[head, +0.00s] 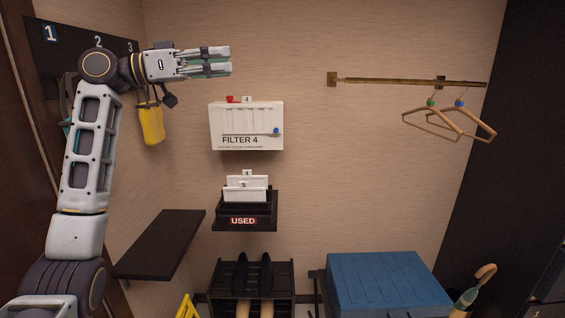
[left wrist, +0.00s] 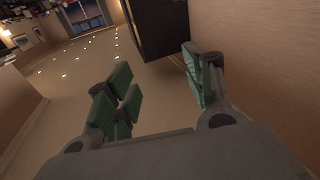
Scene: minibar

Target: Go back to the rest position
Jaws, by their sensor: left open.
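My left gripper (head: 212,62) is raised in front of the wall in the head view, pointing right, above and left of the filter box. In the left wrist view its green-padded fingers (left wrist: 160,92) stand apart with nothing between them. My left arm rises along the left side of the head view and bends at the top. My right gripper is in neither view.
A white FILTER 4 box (head: 247,138) hangs on the wall, above a black USED holder (head: 260,212) with white cards. A yellow item (head: 151,126) hangs behind my left arm. A dark shelf (head: 162,245), shoe rack (head: 284,300), blue box (head: 388,282) and hangers (head: 434,122) surround.

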